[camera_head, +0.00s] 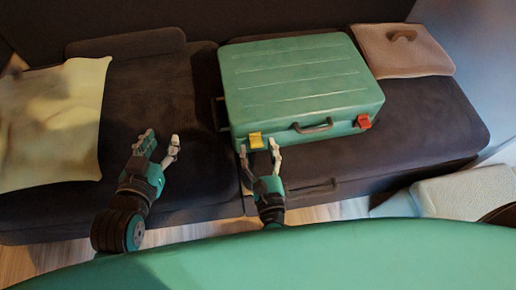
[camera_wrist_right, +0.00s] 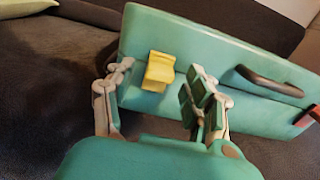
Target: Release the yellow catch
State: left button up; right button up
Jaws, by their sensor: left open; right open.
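A green suitcase (camera_head: 300,80) lies flat on the dark cushioned seat, its front side facing me. The yellow catch (camera_head: 255,141) is on the left part of that front side; it also shows in the right wrist view (camera_wrist_right: 158,71). A red catch (camera_head: 363,121) is on the right part, with a dark handle (camera_head: 312,126) between them. My right gripper (camera_head: 259,150) is open just in front of the yellow catch. In the right wrist view its fingers (camera_wrist_right: 155,88) stand on either side of the catch, apart from it. My left gripper (camera_head: 160,145) is open and empty over the seat, left of the suitcase.
A pale yellow cloth (camera_head: 55,120) lies on the left of the dark seat (camera_head: 150,90). A pinkish cushion (camera_head: 420,55) with a brown item (camera_head: 402,35) on it is at the back right. A light cushion (camera_head: 465,192) is at the lower right.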

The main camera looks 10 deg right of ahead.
jog(key=shift+w, duration=0.3)
